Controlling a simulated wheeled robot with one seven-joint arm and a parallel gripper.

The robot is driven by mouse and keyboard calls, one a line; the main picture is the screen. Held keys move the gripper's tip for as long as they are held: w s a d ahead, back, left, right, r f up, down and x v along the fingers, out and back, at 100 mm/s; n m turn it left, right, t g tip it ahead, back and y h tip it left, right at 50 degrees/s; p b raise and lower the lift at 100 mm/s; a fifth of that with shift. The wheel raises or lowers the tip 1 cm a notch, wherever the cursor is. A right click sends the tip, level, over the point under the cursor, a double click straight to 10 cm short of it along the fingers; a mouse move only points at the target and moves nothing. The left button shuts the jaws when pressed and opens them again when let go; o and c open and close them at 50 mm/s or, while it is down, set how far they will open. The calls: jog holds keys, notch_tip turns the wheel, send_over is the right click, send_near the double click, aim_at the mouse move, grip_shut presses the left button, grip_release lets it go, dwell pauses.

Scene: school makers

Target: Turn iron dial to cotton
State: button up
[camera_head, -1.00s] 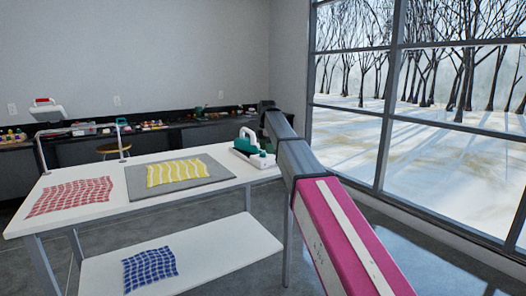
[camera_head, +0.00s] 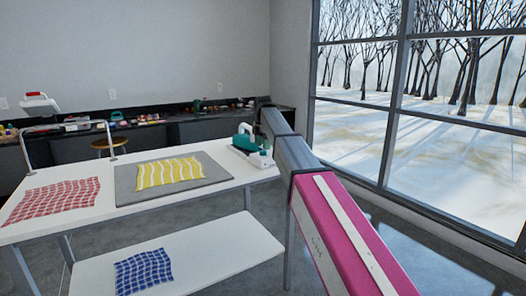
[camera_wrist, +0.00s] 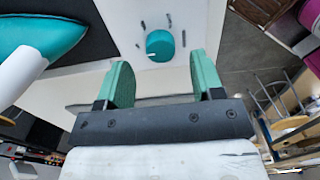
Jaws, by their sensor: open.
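The iron (camera_head: 252,148), teal and white, sits at the right end of the white table, beside my arm. In the wrist view a teal and white body that looks like part of it (camera_wrist: 38,42) fills the upper left. A round teal dial (camera_wrist: 160,44) shows on a white surface, with several short dark marks around it; no setting names can be read. My gripper (camera_wrist: 163,78) is open, its two green fingers apart and empty. The dial appears between and beyond the fingertips. I cannot tell the gap to it. In the head view my gripper cannot be made out.
The white table (camera_head: 90,218) holds a grey mat (camera_head: 215,172) with a yellow cloth (camera_head: 170,173), and a red checked cloth (camera_head: 55,198). A blue cloth (camera_head: 144,271) lies on the lower shelf. A cluttered dark counter (camera_head: 190,129) runs behind; a window stands at right.

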aim_at(263, 153)
jog(key=shift+f, duration=1.65)
jog(key=c, duration=0.9)
